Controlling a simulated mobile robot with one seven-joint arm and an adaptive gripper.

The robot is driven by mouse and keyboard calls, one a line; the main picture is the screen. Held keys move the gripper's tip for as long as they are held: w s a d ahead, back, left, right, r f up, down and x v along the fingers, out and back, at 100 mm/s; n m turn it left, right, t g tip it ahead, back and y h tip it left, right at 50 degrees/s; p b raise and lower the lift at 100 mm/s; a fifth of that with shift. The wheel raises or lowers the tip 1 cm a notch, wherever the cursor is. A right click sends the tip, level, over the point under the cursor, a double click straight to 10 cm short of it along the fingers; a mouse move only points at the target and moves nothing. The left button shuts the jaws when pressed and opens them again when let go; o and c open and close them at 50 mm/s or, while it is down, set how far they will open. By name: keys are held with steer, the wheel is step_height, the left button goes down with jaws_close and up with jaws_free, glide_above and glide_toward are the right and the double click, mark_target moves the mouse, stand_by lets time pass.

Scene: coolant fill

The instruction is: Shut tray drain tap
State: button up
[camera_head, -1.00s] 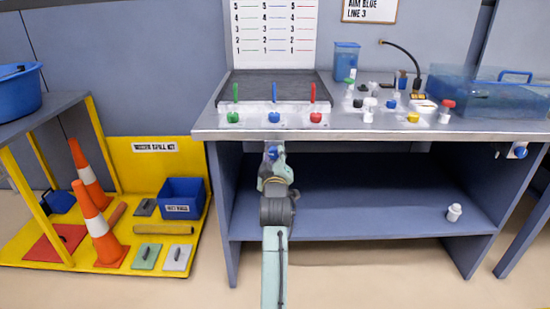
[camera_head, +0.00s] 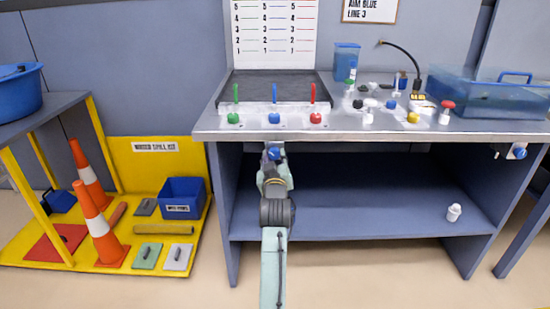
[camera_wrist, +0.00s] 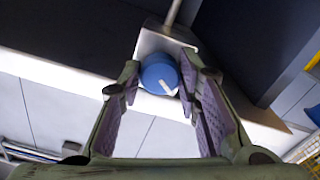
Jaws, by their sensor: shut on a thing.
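The drain tap shows in the wrist view as a round blue knob (camera_wrist: 159,74) with a white pointer line slanting to the lower right. It sits on a pale block (camera_wrist: 152,42) with a thin pipe above it. My gripper (camera_wrist: 158,86) has its fingertips on either side of the knob, shut on it. In the head view the blue knob (camera_head: 274,154) is just under the bench's front edge, with my gripper (camera_head: 274,162) at it; the fingers are too small there to make out.
The bench top (camera_head: 370,138) overhangs just above my gripper. The shelf (camera_head: 350,215) below holds a small white bottle (camera_head: 454,212) at right. Another blue knob (camera_head: 520,152) is under the right end. Cones and a spill kit (camera_head: 155,165) stand at left.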

steer(key=m, duration=0.5)
steer(key=shift+a+m, duration=0.1)
steer(key=shift+m, duration=0.2)
steer(key=shift+m+p, duration=0.3)
steer(key=shift+m, duration=2)
steer(key=o, duration=1.1)
steer(key=shift+o, duration=0.2)
steer(key=s, duration=1.2)
